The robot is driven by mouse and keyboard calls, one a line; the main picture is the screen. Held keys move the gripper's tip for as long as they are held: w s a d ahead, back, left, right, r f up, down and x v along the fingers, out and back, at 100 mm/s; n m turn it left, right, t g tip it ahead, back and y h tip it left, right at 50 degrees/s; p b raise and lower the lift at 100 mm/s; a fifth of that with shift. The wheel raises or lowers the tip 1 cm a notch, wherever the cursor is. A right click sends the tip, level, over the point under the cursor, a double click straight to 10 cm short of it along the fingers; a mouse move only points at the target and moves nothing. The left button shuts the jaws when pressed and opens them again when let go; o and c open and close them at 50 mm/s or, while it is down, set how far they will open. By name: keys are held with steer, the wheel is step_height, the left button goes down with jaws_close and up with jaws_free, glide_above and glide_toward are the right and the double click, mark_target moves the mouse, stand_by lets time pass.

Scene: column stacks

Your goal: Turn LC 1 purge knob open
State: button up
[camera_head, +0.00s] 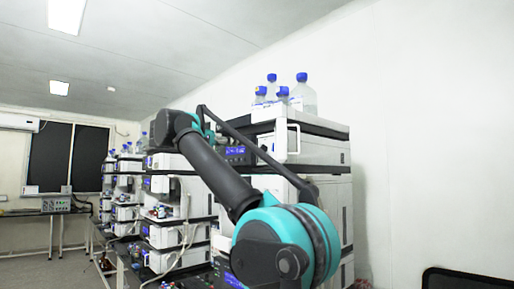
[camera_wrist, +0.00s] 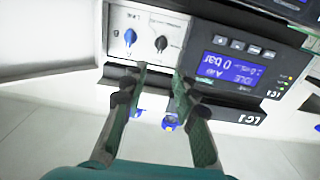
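In the wrist view a white LC 1 panel shows a blue knob (camera_wrist: 130,37) and a black knob (camera_wrist: 161,43) side by side. The small print is too blurred to tell which is the purge knob. The LC1 label (camera_wrist: 246,116) is on a dark strip beside them. My gripper (camera_wrist: 160,72) is open and empty. Its two fingers point at the panel, with the tips just below the knobs in the picture and apart from both. In the head view my gripper is hidden behind my arm.
A blue display (camera_wrist: 231,70) reading 0 bar is right of the knobs. Blue bottle caps (camera_wrist: 169,123) show between my fingers. In the head view, bottles (camera_head: 303,95) stand on the near stack (camera_head: 325,160), more stacks line the left, and a white wall is at right.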

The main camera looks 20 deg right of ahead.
mark_target(263, 149)
steer(key=x, duration=1.1)
steer(key=shift+f, duration=0.1)
jaws_close()
